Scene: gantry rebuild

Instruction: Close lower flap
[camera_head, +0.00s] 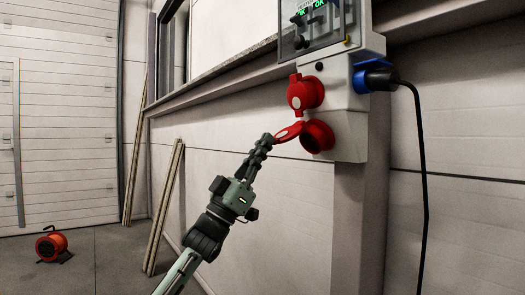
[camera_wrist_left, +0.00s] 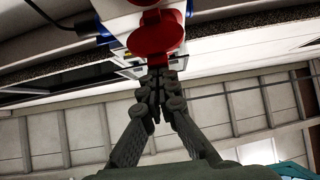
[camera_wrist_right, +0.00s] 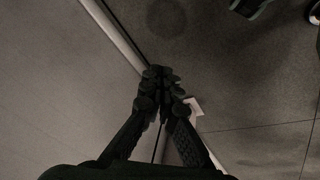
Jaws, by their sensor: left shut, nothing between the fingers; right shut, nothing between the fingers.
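The lower flap (camera_head: 289,132) is a red lid that stands open, sticking out to the left from the lower red socket (camera_head: 319,137) on the grey power box. My left gripper (camera_head: 267,139) is shut and empty, with its fingertips at the flap's outer end; I cannot tell whether they touch it. In the left wrist view a red lid (camera_wrist_left: 156,32) shows just beyond the shut fingertips (camera_wrist_left: 158,75). My right gripper (camera_wrist_right: 161,76) is shut and empty over the floor, seen only in the right wrist view.
An upper red socket cover (camera_head: 306,92) sits just above the lower socket. A blue plug (camera_head: 373,78) with a hanging black cable (camera_head: 422,150) is on the box's right side. Planks (camera_head: 164,207) lean on the wall. An orange cable reel (camera_head: 52,245) stands on the floor.

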